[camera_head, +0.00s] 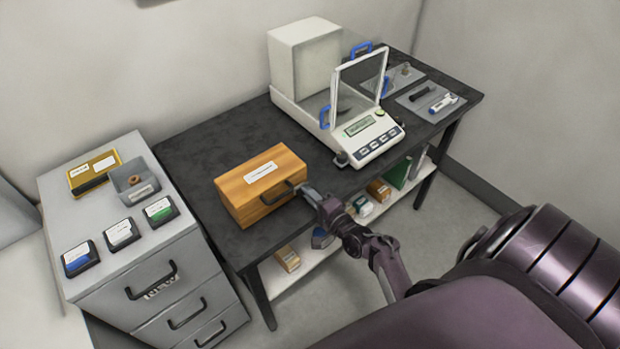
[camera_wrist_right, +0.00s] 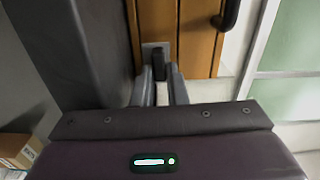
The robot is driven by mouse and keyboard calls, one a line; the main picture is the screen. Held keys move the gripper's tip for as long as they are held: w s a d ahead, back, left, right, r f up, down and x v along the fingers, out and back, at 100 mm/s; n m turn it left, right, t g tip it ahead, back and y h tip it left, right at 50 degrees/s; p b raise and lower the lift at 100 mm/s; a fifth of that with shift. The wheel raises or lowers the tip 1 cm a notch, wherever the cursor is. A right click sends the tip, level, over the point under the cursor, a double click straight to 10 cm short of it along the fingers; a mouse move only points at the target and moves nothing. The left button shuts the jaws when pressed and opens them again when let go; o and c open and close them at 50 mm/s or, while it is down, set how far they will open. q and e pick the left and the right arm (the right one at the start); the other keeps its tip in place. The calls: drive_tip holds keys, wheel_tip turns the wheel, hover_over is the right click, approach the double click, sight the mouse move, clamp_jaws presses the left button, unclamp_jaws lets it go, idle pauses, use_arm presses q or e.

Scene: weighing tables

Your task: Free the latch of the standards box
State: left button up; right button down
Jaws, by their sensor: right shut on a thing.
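The standards box (camera_head: 239,201) is a closed orange wooden box with a white label on its lid, standing on the dark table. A black handle (camera_head: 277,196) is on its front; it also shows in the right wrist view (camera_wrist_right: 230,14). The latch (camera_wrist_right: 158,66) is a small dark piece on a light metal plate on the box's front. My right gripper (camera_head: 304,191) is at the right end of the box front. In the right wrist view its fingers (camera_wrist_right: 160,92) are closed about the latch, hiding part of it. My left gripper is not in view.
A balance (camera_head: 367,142) with glass doors and blue handles stands behind and right of the box. A grey drawer cabinet (camera_head: 150,265) stands left with small cases on top. A grey mat (camera_head: 412,103) with tools lies far right. Table around the box is clear.

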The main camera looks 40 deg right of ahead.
drive_tip(key=c, duration=1.4)
unclamp_jaws()
drive_tip(key=shift+c, duration=0.2)
drive_tip(key=shift+f, duration=0.1)
